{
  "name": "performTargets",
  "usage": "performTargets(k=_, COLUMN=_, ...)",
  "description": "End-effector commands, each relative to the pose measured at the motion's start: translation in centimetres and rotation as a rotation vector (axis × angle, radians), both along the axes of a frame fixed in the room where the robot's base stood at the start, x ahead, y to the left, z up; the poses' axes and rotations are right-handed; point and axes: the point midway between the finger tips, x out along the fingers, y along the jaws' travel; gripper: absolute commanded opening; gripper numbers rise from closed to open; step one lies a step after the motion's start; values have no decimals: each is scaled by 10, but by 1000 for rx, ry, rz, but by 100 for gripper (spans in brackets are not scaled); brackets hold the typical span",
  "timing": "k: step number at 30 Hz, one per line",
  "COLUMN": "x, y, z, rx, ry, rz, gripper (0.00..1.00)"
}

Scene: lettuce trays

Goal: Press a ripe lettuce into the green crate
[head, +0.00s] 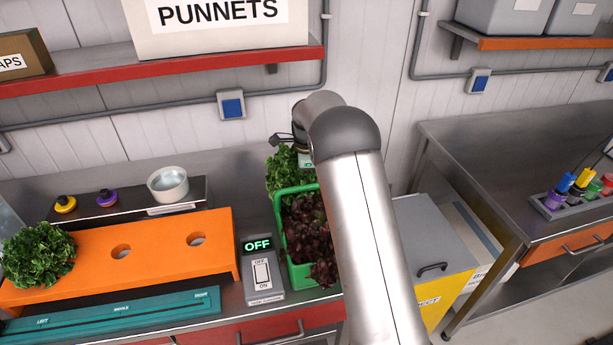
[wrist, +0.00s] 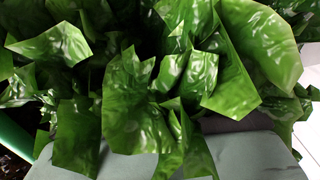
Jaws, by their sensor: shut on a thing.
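A green lettuce (head: 282,173) is at the back end of the green crate (head: 281,232) in the head view. It fills most of the wrist view (wrist: 150,90). My gripper (head: 305,160) is shut on it, mostly hidden behind my arm. A strip of green crate wall (wrist: 14,135) shows at the left of the wrist view. Dark red lettuce (head: 308,225) fills the front and middle of the crate. Whether the green lettuce touches the crate floor is hidden. Another green lettuce (head: 38,252) sits at the left end of the orange tray (head: 160,255), which has two empty holes.
A switch box (head: 262,272) reading OFF stands just left of the crate. A metal bowl (head: 168,184) and two knobs sit behind the orange tray. A teal strip (head: 110,315) lies in front. A grey-lidded yellow bin (head: 435,250) stands to the right.

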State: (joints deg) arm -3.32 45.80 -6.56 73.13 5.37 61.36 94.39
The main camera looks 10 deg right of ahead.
Motion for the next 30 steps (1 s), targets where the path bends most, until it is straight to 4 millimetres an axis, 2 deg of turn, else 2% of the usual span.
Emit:
performTargets(k=14, x=0, y=0, z=-3, rx=0, ry=-1, rz=0, gripper=32)
performTargets(k=15, x=0, y=0, z=-3, rx=0, ry=-1, rz=0, gripper=68)
performTargets(k=17, x=0, y=0, z=-3, rx=0, ry=-1, rz=0, gripper=85)
performTargets(k=23, x=0, y=0, z=-3, rx=0, ry=-1, rz=0, gripper=85)
performTargets(k=25, x=0, y=0, z=-4, rx=0, ry=0, rz=0, gripper=100)
performTargets(k=30, x=0, y=0, z=-4, rx=0, ry=0, rz=0, gripper=100)
